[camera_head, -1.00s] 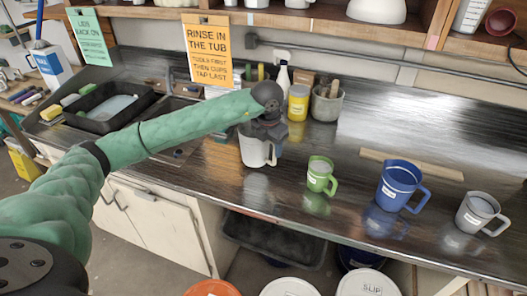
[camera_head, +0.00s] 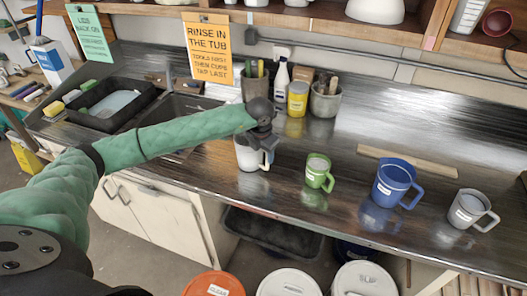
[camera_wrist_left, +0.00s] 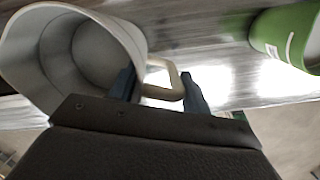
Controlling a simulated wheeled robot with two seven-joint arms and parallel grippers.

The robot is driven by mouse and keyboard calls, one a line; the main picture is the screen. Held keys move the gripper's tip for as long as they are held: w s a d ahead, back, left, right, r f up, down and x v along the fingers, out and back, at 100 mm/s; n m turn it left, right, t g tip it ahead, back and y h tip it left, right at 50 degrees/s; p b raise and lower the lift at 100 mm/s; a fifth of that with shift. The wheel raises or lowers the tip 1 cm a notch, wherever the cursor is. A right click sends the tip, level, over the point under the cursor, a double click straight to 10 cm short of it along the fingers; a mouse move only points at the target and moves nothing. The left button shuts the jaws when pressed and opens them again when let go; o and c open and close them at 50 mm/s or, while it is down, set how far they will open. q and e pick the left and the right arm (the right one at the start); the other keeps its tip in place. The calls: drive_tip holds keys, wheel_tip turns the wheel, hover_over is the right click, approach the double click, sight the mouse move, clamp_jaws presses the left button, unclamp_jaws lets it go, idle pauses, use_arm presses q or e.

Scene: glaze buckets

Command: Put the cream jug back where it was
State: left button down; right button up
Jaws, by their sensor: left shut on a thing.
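The cream jug (camera_head: 247,156) is upright at the middle of the dark counter, under my left gripper (camera_head: 268,148). I cannot tell whether its base touches the counter. In the left wrist view the jug's pale open mouth (camera_wrist_left: 90,50) fills the upper left. Its cream handle (camera_wrist_left: 160,68) lies between the two fingers of my left gripper (camera_wrist_left: 160,88), which is shut on it. Part of the jug is hidden by the gripper in the head view. My right gripper is not in view.
A green jug (camera_head: 317,173) stands close to the right, then a blue jug (camera_head: 393,180) and a grey jug (camera_head: 467,208). Behind stand a tool pot (camera_head: 256,88), a white bottle (camera_head: 281,85), a yellow jar (camera_head: 298,98) and a grey pot (camera_head: 324,101). A sink is at left.

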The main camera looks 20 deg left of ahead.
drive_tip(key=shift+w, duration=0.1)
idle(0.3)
use_arm(q)
drive_tip(key=c, duration=0.7)
unclamp_jaws()
drive_tip(key=shift+f, duration=0.1)
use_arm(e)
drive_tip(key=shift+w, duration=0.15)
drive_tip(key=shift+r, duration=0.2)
use_arm(q)
drive_tip(key=shift+r+b, duration=0.25)
drive_tip(key=shift+b, duration=0.05)
drive_tip(key=shift+r, duration=0.35)
drive_tip(key=r, duration=0.1)
drive_tip(key=r+b, duration=0.2)
drive_tip(key=shift+s+r, duration=0.1)
drive_tip(key=shift+s, duration=0.15)
drive_tip(key=shift+s+r+b, duration=0.2)
drive_tip(key=shift+r+b, duration=0.45)
drive_tip(key=shift+r, duration=0.65)
drive_tip(key=shift+s+r+b, duration=0.2)
drive_tip(key=shift+r+b, duration=0.4)
drive_tip(key=shift+r, duration=0.7)
drive_tip(key=shift+s+r+b, duration=0.2)
drive_tip(key=shift+r+b, duration=0.45)
drive_tip(key=shift+r, duration=0.65)
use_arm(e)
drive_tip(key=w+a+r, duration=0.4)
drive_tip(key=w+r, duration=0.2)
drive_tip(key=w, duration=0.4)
